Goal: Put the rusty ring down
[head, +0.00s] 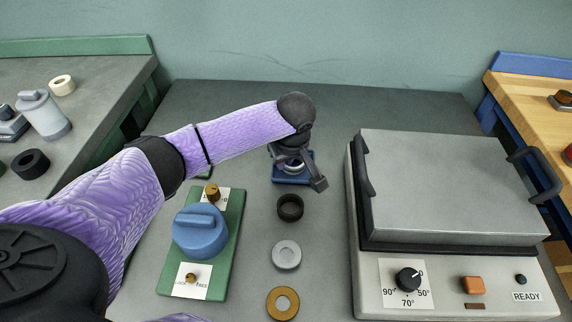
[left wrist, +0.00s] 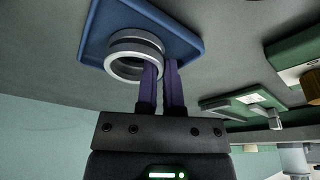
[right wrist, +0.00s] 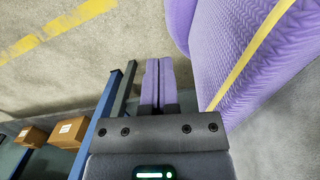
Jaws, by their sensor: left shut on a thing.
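My left gripper (head: 300,172) is at the back middle of the bench, over a small blue tray (head: 283,179). In the left wrist view its fingers (left wrist: 162,82) are shut on the wall of a grey metal ring (left wrist: 120,70), with one finger inside the ring and one outside. The ring is over the blue tray (left wrist: 92,40); a second rim shows just behind it, and I cannot tell whether they touch. No clear rust shows on the held ring. My right gripper (right wrist: 158,85) is shut and empty, low over the floor beside the bench.
A green fixture with a blue knob (head: 200,232) stands left. A large lidded machine (head: 450,185) fills the right.

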